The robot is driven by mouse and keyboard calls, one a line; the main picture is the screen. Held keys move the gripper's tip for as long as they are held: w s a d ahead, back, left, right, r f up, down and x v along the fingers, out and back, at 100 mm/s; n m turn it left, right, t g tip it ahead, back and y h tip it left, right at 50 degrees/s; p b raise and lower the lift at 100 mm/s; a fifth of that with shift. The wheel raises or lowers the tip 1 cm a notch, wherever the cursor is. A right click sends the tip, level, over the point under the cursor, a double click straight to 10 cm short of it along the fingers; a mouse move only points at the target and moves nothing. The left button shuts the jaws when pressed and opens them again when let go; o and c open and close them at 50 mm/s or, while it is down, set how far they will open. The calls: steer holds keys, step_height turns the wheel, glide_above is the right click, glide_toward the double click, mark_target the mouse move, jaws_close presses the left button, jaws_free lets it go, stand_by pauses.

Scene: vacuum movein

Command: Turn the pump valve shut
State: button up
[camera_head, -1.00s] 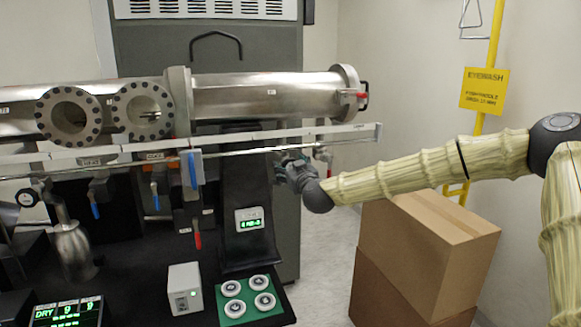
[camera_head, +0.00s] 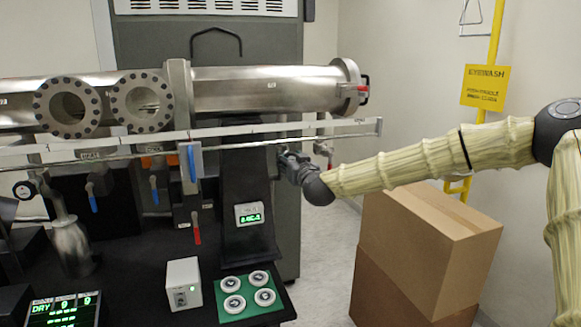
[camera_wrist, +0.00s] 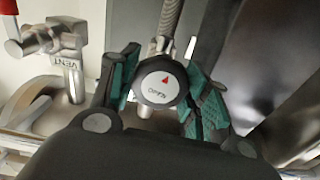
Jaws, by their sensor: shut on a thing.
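The pump valve is a round dark knob (camera_wrist: 160,90) in the wrist view. Its white face has a small red pointer and the word OPEN, which appears upside down. The pointer is at the upper part of the face. My gripper (camera_wrist: 163,82) has its teal-padded fingers on either side of the knob and is shut on it. In the head view my gripper (camera_head: 289,162) is at the right end of the bench, below the long rail, and hides the knob.
A metal valve marked VENT (camera_wrist: 68,60) with a red handle stands left of the knob. In the head view, the steel tube (camera_head: 265,80) and rail (camera_head: 340,128) are above my gripper. Stacked cardboard boxes (camera_head: 415,235) stand below my arm. Blue (camera_head: 91,197) and red (camera_head: 196,228) handles hang further left.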

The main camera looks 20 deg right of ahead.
steer(key=m+b, duration=0.4)
steer(key=shift+d+f+m, duration=0.1)
steer(key=shift+f+m, duration=0.05)
steer(key=shift+m, duration=0.15)
steer(key=m+b, duration=0.3)
steer(key=shift+m, duration=0.4)
steer(key=m+b, duration=0.3)
steer(key=shift+m, duration=0.3)
steer(key=m+b, duration=0.3)
steer(key=m, duration=0.1)
steer(key=shift+m+b, duration=0.3)
steer(key=m+b, duration=0.3)
steer(key=m, duration=0.1)
steer(key=shift+d+f+b, duration=0.1)
steer(key=shift+b, duration=0.3)
steer(key=m+b, duration=0.4)
steer(key=m, duration=0.1)
steer(key=shift+f, duration=0.1)
steer(key=m+b, duration=0.4)
steer(key=shift+m+b, duration=1.35)
steer(key=shift+m, duration=0.45)
